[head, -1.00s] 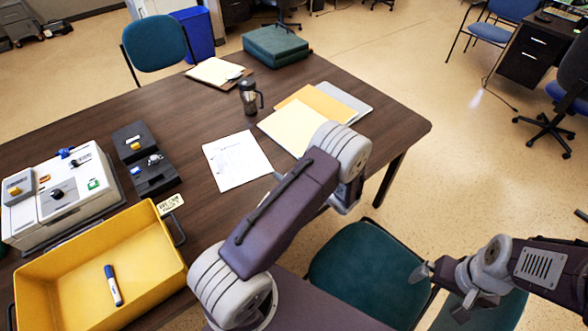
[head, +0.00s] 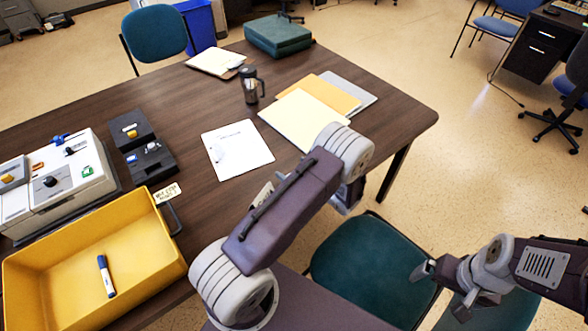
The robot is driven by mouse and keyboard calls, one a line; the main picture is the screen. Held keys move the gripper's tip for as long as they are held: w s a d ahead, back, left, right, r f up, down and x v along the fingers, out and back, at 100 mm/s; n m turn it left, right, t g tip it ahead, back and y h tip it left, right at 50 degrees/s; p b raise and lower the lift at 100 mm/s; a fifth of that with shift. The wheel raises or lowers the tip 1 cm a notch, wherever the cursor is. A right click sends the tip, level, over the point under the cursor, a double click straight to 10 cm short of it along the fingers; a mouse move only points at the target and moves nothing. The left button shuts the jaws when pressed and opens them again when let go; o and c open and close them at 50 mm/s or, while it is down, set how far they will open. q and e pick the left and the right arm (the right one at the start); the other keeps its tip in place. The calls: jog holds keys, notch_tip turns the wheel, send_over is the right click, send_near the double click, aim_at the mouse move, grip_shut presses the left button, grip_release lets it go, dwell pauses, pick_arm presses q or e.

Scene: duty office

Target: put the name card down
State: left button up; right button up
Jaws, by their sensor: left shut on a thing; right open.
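A small pale name card (head: 262,194) shows at the left edge of my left arm, above the dark table near its front edge. It is tilted and partly covered by the arm, so its writing cannot be read. My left gripper is shut on the card; its fingers are mostly hidden behind my own arm. My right gripper (head: 442,286) is open and empty at the lower right, beside the teal chair and away from the table.
The table (head: 195,100) has bare room around the white printed sheet (head: 237,149). A yellow bin (head: 150,255) holding a marker (head: 106,276) stands at left, with a tag (head: 167,193) at its corner. A dark mug (head: 251,86) and folders (head: 302,118) lie further back. A teal chair (head: 365,262) stands in front.

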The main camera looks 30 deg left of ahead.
pick_arm(q)
jog(key=shift+f+b, duration=0.35)
jog(key=shift+f, duration=0.15)
jog(key=o, duration=1.3)
jog(key=v, duration=0.9)
